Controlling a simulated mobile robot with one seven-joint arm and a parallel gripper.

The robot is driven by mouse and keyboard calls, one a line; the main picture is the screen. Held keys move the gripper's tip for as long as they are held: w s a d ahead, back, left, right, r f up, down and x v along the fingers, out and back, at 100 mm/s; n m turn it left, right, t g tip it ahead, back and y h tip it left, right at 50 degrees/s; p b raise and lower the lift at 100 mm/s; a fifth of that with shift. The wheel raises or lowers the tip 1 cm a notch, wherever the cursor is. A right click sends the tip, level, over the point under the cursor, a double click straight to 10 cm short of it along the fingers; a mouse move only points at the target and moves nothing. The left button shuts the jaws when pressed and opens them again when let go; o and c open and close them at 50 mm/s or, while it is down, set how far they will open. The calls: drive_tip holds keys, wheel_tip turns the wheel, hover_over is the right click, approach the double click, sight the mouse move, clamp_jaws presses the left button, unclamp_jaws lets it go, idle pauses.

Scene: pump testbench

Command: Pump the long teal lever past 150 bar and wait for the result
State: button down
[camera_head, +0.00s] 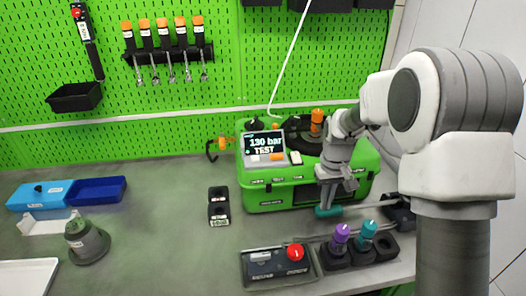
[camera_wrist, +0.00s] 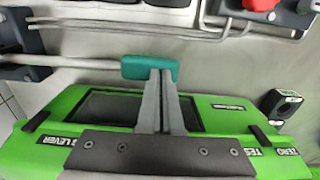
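The green pump testbench (camera_head: 270,203) stands at the right of the worktop. Its display (camera_head: 265,143) reads "130 bar TEST". The long lever (camera_head: 370,204) is a pale rod running to the right, low in front of the case, with a teal grip (camera_head: 327,212) at its left end. The grip also shows in the wrist view (camera_wrist: 148,66). My gripper (camera_wrist: 162,76) points down at the grip. Its two fingers are close together with nothing visible between them, and their tips overlap the grip's near edge. I cannot tell whether they touch it.
A black box with a red knob (camera_head: 295,252) and holders with a purple-topped (camera_head: 341,233) and a teal-topped piece (camera_head: 368,230) stand close in front of the lever. A black block (camera_head: 219,206) is left of the case. The worktop's middle left is clear.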

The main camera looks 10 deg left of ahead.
drive_tip(key=shift+r, duration=0.1)
drive_tip(key=shift+w+d+r+p, duration=0.1)
drive_tip(key=shift+d+r+p, duration=0.1)
drive_tip(key=shift+r+p, duration=1.2)
drive_tip(key=shift+w+d+r+p, duration=0.15)
drive_tip(key=shift+r+p, duration=0.75)
drive_tip(key=shift+r, duration=0.9)
drive_tip(key=shift+s, duration=0.1)
drive_tip(key=shift+f, duration=0.1)
